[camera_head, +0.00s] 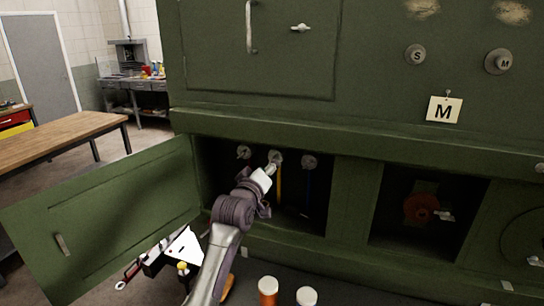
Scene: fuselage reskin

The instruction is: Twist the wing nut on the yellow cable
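Inside the open lower-left compartment of the green machine, a yellow cable (279,186) hangs from the middle of three grey knob-like fittings. The middle wing nut (276,156) is partly hidden by my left gripper (271,168). The gripper's tip is at or just in front of that nut; I cannot tell whether it touches. The fingers are too small and overlapped to show whether they are open or shut. My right gripper is not in view.
Similar fittings sit left (243,152) and right (309,161), the right one above a blue cable (307,185). The compartment door (110,220) hangs open at left. White-capped bottles (268,285) stand at the bottom. A wooden table (70,137) is far left.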

